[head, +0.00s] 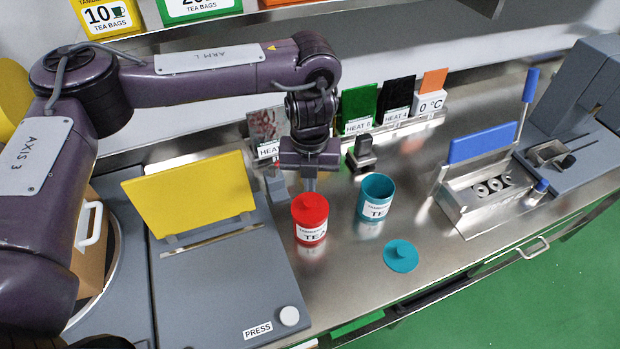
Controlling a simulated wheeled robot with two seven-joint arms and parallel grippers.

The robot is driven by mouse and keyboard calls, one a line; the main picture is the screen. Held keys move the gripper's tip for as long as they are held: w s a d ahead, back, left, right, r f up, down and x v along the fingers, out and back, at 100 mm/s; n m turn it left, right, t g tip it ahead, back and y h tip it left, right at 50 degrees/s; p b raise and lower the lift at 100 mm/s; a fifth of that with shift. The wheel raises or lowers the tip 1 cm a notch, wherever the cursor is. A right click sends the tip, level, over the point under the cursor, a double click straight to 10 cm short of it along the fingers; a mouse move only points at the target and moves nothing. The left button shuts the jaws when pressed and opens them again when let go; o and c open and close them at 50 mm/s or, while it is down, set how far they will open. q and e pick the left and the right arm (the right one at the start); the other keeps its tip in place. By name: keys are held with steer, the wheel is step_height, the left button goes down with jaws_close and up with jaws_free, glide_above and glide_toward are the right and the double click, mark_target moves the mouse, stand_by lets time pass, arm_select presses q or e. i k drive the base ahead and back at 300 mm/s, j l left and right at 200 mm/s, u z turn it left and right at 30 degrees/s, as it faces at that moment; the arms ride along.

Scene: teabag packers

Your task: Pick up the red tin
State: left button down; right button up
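The red tin (310,221) stands upright on the steel counter, with its red knobbed lid on and a white TEA label on its front. My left gripper (309,186) points down right at the tin's lid knob, in line with it in the head view. Its fingers show only as a narrow grey shape, so I cannot tell whether they are open or shut, or whether they touch the knob. The tin shows no tilt. My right gripper is not in view.
A teal tin (376,200) stands open to the right, its teal lid (401,256) lying in front. A grey press with a yellow plate (190,196) is close on the left. A small dark stamp (362,155) stands behind. A blue-handled steel device (483,180) is farther right.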

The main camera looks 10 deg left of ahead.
mark_target(304, 234)
steer(key=k+l, duration=0.85)
